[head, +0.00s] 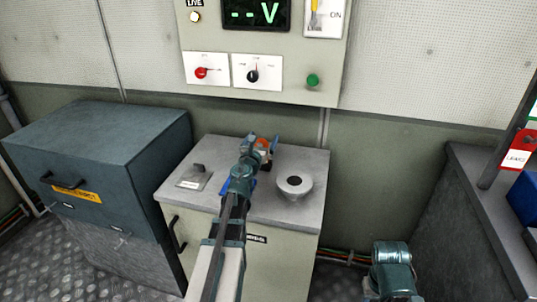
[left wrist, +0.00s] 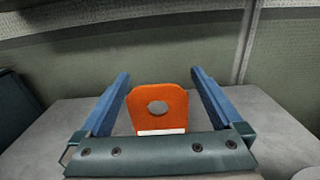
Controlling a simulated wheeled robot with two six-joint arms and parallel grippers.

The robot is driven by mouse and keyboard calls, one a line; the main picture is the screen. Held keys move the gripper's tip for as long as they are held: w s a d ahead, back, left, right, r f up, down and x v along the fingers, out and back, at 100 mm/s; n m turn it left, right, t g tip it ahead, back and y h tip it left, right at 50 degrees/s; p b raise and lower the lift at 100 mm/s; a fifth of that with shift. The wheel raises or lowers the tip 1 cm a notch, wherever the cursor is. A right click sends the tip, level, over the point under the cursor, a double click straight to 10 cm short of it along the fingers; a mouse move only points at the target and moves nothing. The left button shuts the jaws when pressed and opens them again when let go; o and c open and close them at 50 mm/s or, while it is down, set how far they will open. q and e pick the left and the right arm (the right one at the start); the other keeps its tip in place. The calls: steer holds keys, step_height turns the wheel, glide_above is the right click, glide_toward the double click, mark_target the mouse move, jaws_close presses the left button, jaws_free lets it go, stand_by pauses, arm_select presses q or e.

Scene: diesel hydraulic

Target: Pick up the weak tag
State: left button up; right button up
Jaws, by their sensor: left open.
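An orange tag (left wrist: 157,108) with a grey round spot and a white strip along its lower edge shows in the left wrist view. No writing on it can be read, so I cannot tell if it is the weak tag. It stands upright between the two blue fingers of my left gripper (left wrist: 160,78), with a gap on each side. The gripper is open. In the head view my left gripper (head: 262,150) is over the grey cabinet top, and only a little of the orange tag (head: 264,144) shows past it. My right gripper's fingers are not visible.
The pale cabinet top (head: 225,208) also bears a small switch plate (head: 194,178) at left and a grey round fitting (head: 294,185) at right. A control panel (head: 262,50) hangs above. A dark blue-grey box (head: 95,150) stands left. A red tag (head: 518,155) is far right.

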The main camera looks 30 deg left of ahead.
arm_select(q)
steer(key=shift+w+a, duration=0.2)
steer(key=shift+w, duration=0.05)
steer(key=c, duration=1.3)
steer(key=shift+o, duration=0.2)
steer(key=shift+r, duration=0.15)
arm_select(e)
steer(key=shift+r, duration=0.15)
